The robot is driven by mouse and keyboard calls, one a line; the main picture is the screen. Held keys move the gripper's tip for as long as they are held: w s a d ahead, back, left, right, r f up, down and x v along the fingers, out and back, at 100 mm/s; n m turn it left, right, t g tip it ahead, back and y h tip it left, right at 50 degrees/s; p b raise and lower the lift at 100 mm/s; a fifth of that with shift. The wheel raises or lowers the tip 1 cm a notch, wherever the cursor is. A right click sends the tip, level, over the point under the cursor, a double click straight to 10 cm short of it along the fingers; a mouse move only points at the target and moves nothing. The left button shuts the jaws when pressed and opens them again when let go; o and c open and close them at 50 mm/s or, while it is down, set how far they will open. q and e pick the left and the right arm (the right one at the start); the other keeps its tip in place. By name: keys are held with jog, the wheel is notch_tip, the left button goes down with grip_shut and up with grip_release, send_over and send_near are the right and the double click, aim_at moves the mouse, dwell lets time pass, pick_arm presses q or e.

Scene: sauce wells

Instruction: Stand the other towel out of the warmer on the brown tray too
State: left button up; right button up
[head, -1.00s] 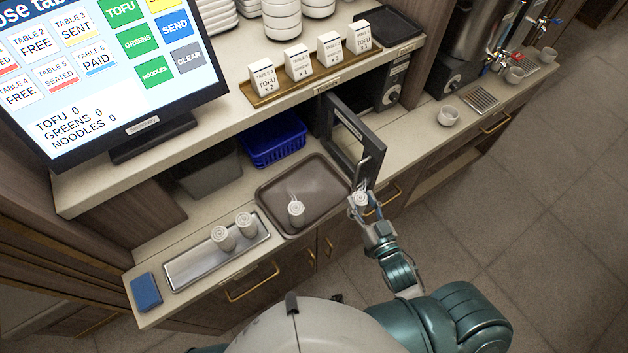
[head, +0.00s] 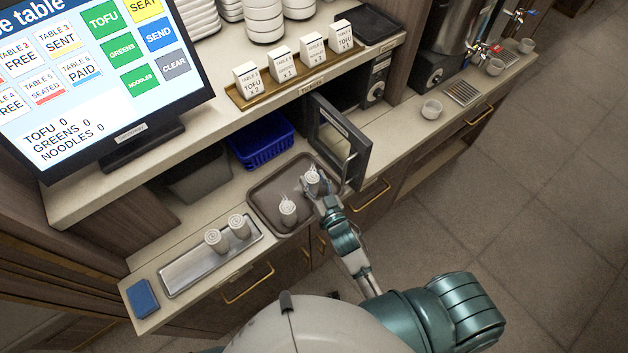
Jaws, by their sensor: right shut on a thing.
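My right gripper (head: 321,193) is shut on a rolled white towel (head: 313,182), held upright over the right part of the brown tray (head: 262,207). I cannot tell whether its base touches the tray. Another rolled towel (head: 288,212) stands upright on the tray to the left, apart from the held one, with faint steam above it. The warmer's door (head: 340,143) stands open just behind and right of my gripper. The warmer's inside is dark and mostly hidden. My left gripper is not in view.
A metal tray (head: 185,275) with two rolled towels (head: 228,233) lies to the left, beside a blue sponge (head: 143,298). A blue basket (head: 262,150) stands behind the brown tray. A white cup (head: 431,109) stands on the right counter.

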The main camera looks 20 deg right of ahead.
jog(key=o, duration=1.1)
jog(key=shift+a+f, duration=0.1)
jog(key=shift+a, duration=0.05)
jog(key=shift+o, duration=0.4)
jog(key=shift+a, duration=0.35)
jog(key=s+d+b, duration=0.1)
jog(key=s, duration=1.1)
jog(key=shift+d, duration=0.35)
jog(key=s+f+n+g, duration=0.1)
jog(key=s+f+g, duration=0.2)
jog(key=f, duration=1)
jog(key=s+d+f+g+h, duration=0.1)
jog(key=s+f+g, duration=0.2)
jog(key=f, duration=1)
jog(key=s+f+n+g, duration=0.1)
jog(key=s+f+g, duration=0.3)
jog(key=f, duration=0.9)
jog(key=s+d+f+g, duration=0.3)
jog(key=s+f, duration=0.5)
jog(key=s, duration=0.3)
jog(key=s+d+f+g+h, duration=0.1)
jog(key=s+d+f+g, duration=0.2)
jog(key=s+f, duration=0.5)
jog(key=s+d, duration=0.1)
jog(key=s, duration=0.2)
jog(key=shift+d+g+h, duration=0.15)
jog(key=shift+g+h, duration=0.15)
jog(key=shift+g, duration=0.1)
